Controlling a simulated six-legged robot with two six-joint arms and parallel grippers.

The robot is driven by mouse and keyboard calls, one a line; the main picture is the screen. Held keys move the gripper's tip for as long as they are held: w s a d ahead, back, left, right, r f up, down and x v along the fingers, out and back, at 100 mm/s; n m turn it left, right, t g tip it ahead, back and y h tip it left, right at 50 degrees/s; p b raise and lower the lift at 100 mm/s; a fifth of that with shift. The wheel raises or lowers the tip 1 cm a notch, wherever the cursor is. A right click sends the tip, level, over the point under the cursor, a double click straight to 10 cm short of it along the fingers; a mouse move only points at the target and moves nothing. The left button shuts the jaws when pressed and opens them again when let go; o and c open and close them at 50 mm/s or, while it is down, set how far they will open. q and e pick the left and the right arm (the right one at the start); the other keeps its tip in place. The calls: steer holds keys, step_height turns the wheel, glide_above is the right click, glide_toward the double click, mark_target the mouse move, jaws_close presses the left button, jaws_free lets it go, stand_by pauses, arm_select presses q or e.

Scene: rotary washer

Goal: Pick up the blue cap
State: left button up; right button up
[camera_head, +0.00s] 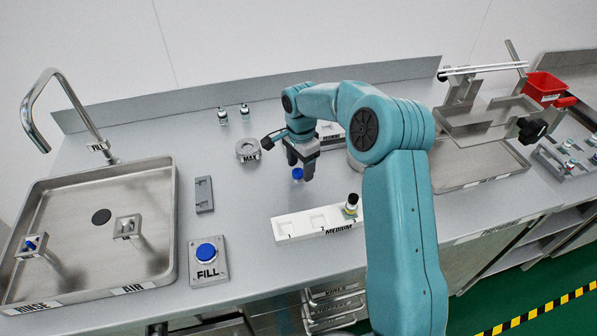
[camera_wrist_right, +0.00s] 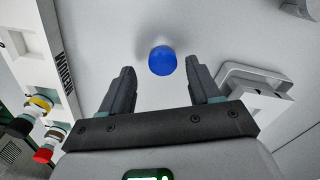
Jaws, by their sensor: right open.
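The blue cap (camera_head: 297,174) sits on the grey counter, just below my right gripper (camera_head: 300,168) in the head view. In the right wrist view, the blue cap (camera_wrist_right: 162,60) lies ahead of the gap between the two dark fingers of my right gripper (camera_wrist_right: 163,80). The fingers are spread apart with nothing between them, and they do not appear to touch the cap. My left gripper is in neither view.
A white MEDIUM rack (camera_head: 306,224) with a vial (camera_head: 351,204) stands near the front edge. A round MAX holder (camera_head: 248,150) is left of the gripper. A sink (camera_head: 75,200) and a blue FILL button (camera_head: 206,251) lie further left.

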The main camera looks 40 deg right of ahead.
steer(key=shift+w+d+f, duration=0.1)
steer(key=shift+w+f, duration=0.1)
steer(key=shift+f, duration=0.4)
steer(key=shift+w+d+f, duration=0.1)
steer(key=shift+w+f, duration=0.05)
steer(key=shift+f, duration=0.4)
steer(key=shift+s+a+r, duration=0.1)
steer(key=shift+s+a, duration=0.05)
steer(key=shift+s+r, duration=0.1)
steer(key=shift+c, duration=1.2)
steer(key=c, duration=0.8)
